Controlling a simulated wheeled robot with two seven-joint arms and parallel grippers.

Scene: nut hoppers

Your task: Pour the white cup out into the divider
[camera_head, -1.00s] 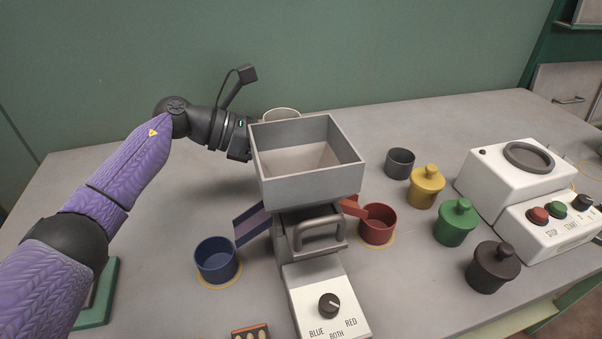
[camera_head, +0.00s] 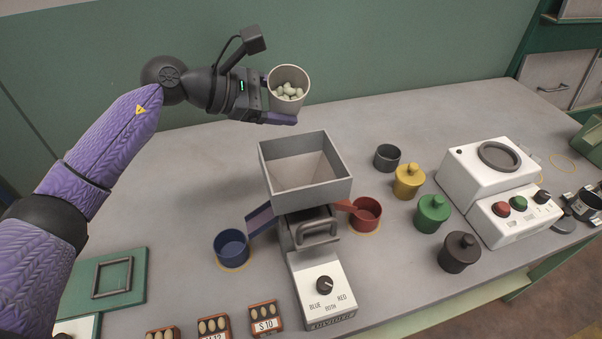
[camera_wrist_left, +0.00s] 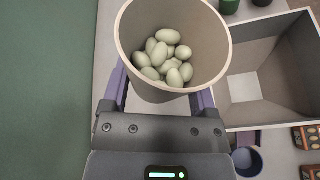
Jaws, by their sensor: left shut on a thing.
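The white cup (camera_head: 288,101) is held by my left gripper (camera_head: 281,98), above and behind the divider's hopper, well off the table. It is tilted a little toward the head camera, and several pale green nuts (camera_head: 288,91) lie inside it. In the left wrist view the cup (camera_wrist_left: 140,40) sits between the two fingers with the nuts (camera_wrist_left: 165,57) in its bottom. The divider (camera_head: 306,190) has a grey open hopper that looks empty. Its blue chute leads to a blue cup (camera_head: 231,248) and its red chute to a red cup (camera_head: 366,214). My right gripper is not seen.
A dark grey cup (camera_head: 387,158) and yellow, green and black lidded pots (camera_head: 409,182) stand right of the divider. A white machine (camera_head: 497,180) stands further right. Small nut boxes (camera_head: 265,316) and a green tray (camera_head: 135,280) lie at the front left.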

